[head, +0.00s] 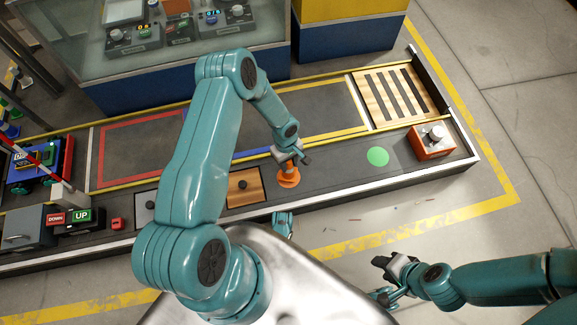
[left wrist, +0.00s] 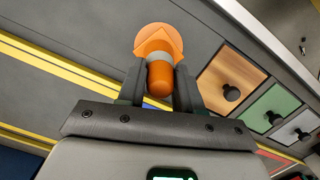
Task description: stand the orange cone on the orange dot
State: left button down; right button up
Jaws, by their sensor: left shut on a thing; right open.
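The orange cone (head: 288,178) is in my left gripper (head: 291,158), above or on the grey strip along the bench's near side. In the left wrist view the cone (left wrist: 158,42) has a wide orange base, a pale band and a rounded orange tip between the two fingers of my left gripper (left wrist: 158,84). I cannot tell whether its base touches the bench. My right gripper (head: 386,277) is open and empty, off the bench's near side.
An orange box with a knob (head: 432,142) stands right of the green dot. A slatted wooden panel (head: 392,95) lies behind. A wooden panel with a black knob (head: 244,187) is left of the cone. The strip between cone and green dot is clear.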

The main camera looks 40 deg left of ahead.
pick_arm(q)
notch_tip(320, 180, down, 3)
jog(key=shift+r, duration=0.35)
jog(key=shift+f+b, duration=0.25)
jog(key=shift+b, duration=0.15)
jog(key=c, duration=0.8)
grip_release()
jog(key=shift+r, duration=0.1)
jog(key=shift+o, duration=0.2)
